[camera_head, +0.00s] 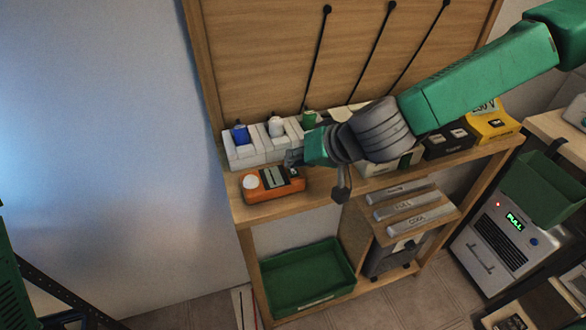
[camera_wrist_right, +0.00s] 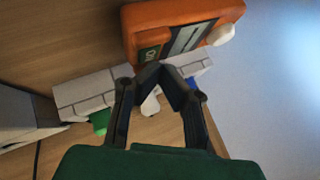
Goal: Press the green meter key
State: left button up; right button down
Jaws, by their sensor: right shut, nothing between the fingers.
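The orange meter (camera_head: 262,190) lies near the front edge of the bench shelf, with a white round knob at its left and a grey display. In the wrist view the meter (camera_wrist_right: 160,20) fills the top, and its green key (camera_wrist_right: 149,53) shows at the end away from the knob. My right gripper (camera_head: 291,158) is shut and empty, fingers pointing at the key end of the meter. In the wrist view its fingertips (camera_wrist_right: 162,72) come together just beside the green key; whether they touch it cannot be told. My left gripper is not in view.
A white rack (camera_head: 245,158) with blue, white and green capped items stands behind the meter. A yellow device (camera_head: 492,124) and a dark box (camera_head: 447,140) stand to the right. A green tray (camera_head: 308,278) sits on the lower shelf. The bench edge is close.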

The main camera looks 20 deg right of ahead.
aim_at(294, 171)
jog(key=shift+f, duration=0.35)
dwell(0.4)
jog(key=shift+r, duration=0.1)
jog(key=shift+r+p, duration=0.55)
jog(key=shift+p, duration=0.05)
notch_tip(294, 171, up, 6)
jog(key=p, duration=0.5)
jog(key=shift+p, duration=0.35)
